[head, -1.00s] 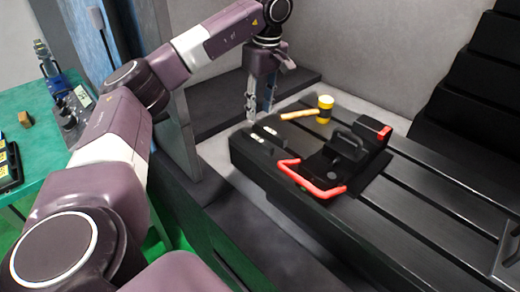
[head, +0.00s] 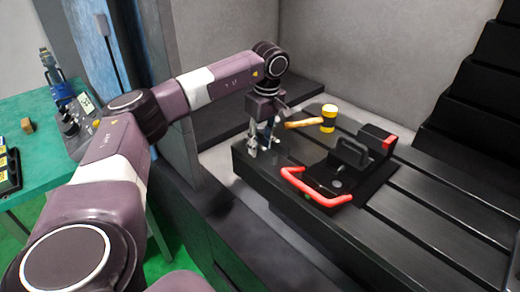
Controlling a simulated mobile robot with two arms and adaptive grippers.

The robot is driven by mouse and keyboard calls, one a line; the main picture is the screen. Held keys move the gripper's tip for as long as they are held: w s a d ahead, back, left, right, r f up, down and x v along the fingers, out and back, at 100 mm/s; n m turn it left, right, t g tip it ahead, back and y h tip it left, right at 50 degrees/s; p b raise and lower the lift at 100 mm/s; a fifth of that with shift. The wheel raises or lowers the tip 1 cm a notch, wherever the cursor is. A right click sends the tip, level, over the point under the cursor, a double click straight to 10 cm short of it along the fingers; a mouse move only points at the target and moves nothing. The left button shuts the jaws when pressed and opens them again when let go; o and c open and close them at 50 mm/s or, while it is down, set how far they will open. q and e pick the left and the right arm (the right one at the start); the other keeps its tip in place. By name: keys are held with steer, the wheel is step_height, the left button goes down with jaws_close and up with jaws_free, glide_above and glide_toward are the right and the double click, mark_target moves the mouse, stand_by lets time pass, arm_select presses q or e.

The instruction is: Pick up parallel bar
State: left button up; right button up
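My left gripper (head: 263,146) is low over the near left corner of the black slotted machine table (head: 440,185), fingers pointing down. Its two fingers stand apart, so it looks open. Two small pale bars lay on this corner a second ago; the fingers now cover that spot and largely hide them. I cannot tell whether a bar is between the fingers or touches them. My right gripper is not in view.
A yellow-headed mallet (head: 328,118) lies just right of my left gripper. A black device with a red handle (head: 318,188) sits on the table to the right. A green bench (head: 45,160) with tools stands at the far left.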

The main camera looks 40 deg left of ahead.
arm_select(q)
jaws_close()
steer(key=shift+r, duration=0.15)
stand_by(0.5)
